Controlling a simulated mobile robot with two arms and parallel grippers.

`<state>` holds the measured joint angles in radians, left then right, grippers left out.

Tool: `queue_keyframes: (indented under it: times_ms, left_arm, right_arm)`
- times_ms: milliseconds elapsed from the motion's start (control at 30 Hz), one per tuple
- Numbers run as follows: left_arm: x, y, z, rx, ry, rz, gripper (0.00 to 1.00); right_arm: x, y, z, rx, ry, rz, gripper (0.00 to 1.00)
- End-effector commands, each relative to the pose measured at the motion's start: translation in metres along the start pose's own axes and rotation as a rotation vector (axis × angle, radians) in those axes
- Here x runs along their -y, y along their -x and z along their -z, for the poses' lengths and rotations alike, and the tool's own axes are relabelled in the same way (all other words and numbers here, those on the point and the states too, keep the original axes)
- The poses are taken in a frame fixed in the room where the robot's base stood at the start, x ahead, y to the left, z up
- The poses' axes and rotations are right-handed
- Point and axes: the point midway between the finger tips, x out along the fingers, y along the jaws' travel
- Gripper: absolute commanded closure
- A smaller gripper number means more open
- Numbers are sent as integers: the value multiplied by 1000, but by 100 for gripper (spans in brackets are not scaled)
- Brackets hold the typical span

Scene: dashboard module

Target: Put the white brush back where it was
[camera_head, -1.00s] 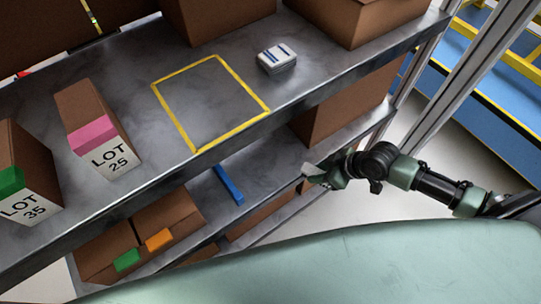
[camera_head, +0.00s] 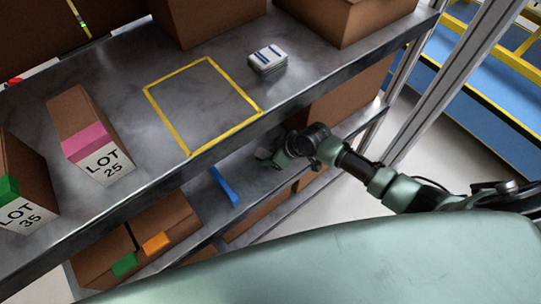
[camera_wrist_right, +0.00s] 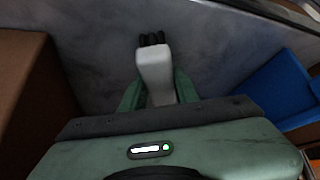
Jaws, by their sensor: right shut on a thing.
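The white brush (camera_wrist_right: 156,75) is held between the fingers of my right gripper (camera_wrist_right: 158,92) in the right wrist view, with its dark bristle end pointing away from me. In the head view my right gripper (camera_head: 272,155) is at the lower shelf (camera_head: 255,175), under the front edge of the upper shelf. The brush is hard to make out there. Whether it touches the shelf surface is unclear. My left gripper is not in view.
A blue object (camera_head: 224,186) lies on the lower shelf left of my right gripper. Brown boxes stand on both sides. The upper shelf (camera_head: 135,135) carries an empty yellow-taped rectangle (camera_head: 205,105), a white-and-blue item (camera_head: 268,62) and boxes marked LOT 25 (camera_head: 88,130) and LOT 35.

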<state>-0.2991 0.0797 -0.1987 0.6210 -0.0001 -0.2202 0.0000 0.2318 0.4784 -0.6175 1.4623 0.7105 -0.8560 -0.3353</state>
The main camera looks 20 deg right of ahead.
Motion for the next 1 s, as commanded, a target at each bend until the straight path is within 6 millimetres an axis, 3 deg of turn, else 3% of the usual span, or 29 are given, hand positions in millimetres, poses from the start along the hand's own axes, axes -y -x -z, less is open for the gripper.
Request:
queue_keyframes:
  times_ms: [333, 367, 400, 433, 767, 867, 1000]
  left_arm:
    - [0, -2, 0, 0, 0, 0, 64]
    - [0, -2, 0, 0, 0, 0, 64]
    - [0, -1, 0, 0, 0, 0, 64]
    - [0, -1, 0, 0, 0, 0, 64]
    - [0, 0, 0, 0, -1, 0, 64]
    - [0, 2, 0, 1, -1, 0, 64]
    - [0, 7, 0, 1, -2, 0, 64]
  right_arm:
    - [0, -3, -2, -1, 0, 0, 100]
    - [0, -3, -2, -1, 0, 0, 64]
    - [0, -2, -2, -1, 0, 0, 53]
    - [0, -2, -2, -1, 0, 0, 48]
    - [0, 0, 0, -1, 0, 0, 48]
    - [-1, 7, 0, -1, 1, -1, 48]
    - [-1, 33, 0, -1, 3, -2, 48]
